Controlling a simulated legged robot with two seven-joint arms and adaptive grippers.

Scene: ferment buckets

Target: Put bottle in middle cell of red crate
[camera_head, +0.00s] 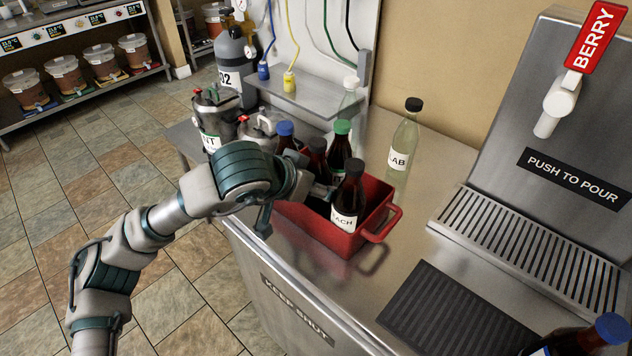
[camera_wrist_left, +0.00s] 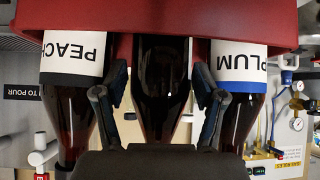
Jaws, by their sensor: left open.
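The red crate (camera_head: 335,235) stands on the steel counter. A dark bottle with a black cap (camera_head: 317,150) stands in it between the PEACH bottle (camera_head: 348,200) and a blue-capped bottle (camera_head: 286,132). In the upside-down left wrist view, this middle bottle (camera_wrist_left: 162,85) is upright between PEACH (camera_wrist_left: 72,60) and PLUM (camera_wrist_left: 238,62), its lower part hidden behind the crate wall (camera_wrist_left: 205,15). My left gripper (camera_head: 322,191) is open, with its fingers on either side of the middle bottle (camera_wrist_left: 160,105). My right gripper is out of view.
A green-capped bottle (camera_head: 341,143) is just behind the black-capped one. A clear LAB bottle (camera_head: 405,142) stands behind the crate. Metal kegs (camera_head: 212,115) are at the left. A black ribbed mat (camera_head: 445,312) and drip tray (camera_head: 535,245) lie right. A blue-capped bottle (camera_head: 610,328) is at the lower right.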

